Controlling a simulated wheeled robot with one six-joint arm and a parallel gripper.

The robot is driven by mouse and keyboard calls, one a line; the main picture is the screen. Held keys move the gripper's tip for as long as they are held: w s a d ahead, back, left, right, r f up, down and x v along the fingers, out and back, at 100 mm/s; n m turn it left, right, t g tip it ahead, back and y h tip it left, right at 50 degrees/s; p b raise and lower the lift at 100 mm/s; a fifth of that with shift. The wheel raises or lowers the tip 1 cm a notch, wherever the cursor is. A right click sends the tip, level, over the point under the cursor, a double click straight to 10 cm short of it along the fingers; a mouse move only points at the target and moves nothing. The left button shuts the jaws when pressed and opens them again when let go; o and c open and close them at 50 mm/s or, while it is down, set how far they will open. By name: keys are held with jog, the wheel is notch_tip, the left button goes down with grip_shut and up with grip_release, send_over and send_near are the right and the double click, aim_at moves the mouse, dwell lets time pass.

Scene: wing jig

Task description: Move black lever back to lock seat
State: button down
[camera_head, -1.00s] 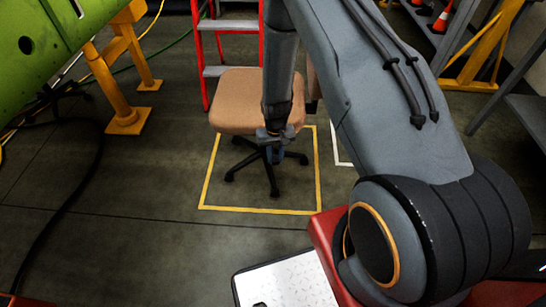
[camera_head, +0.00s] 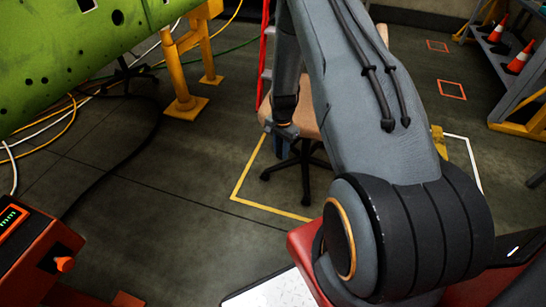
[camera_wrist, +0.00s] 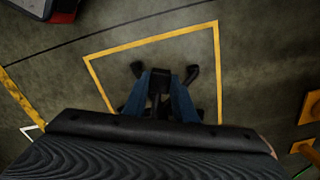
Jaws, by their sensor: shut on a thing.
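The office chair has a tan seat (camera_head: 307,120) and black castor legs. It stands by a yellow floor outline, partly hidden behind my arm. My gripper (camera_head: 282,148) is at the left part of the seat's front edge. In the wrist view my gripper's two blue fingers (camera_wrist: 161,88) point away under the dark wrist housing. A black piece, seemingly the black lever (camera_wrist: 160,80), shows between the fingers, and they are shut on it. In the head view the lever is hidden by the gripper, and its mount on the chair cannot be seen.
A green wing panel (camera_head: 80,60) hangs at upper left on a yellow stand (camera_head: 185,85). Cables cross the floor below it. An orange-red control box (camera_head: 35,245) is at lower left. Shelving with traffic cones (camera_head: 520,58) is at right. The floor left of the chair is clear.

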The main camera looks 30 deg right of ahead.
jog(key=shift+w, duration=0.3)
jog(key=c, duration=1.5)
grip_release()
jog(key=shift+o, duration=0.3)
jog(key=shift+a, duration=0.1)
jog(key=shift+r, duration=0.1)
jog(key=shift+r, duration=3.8)
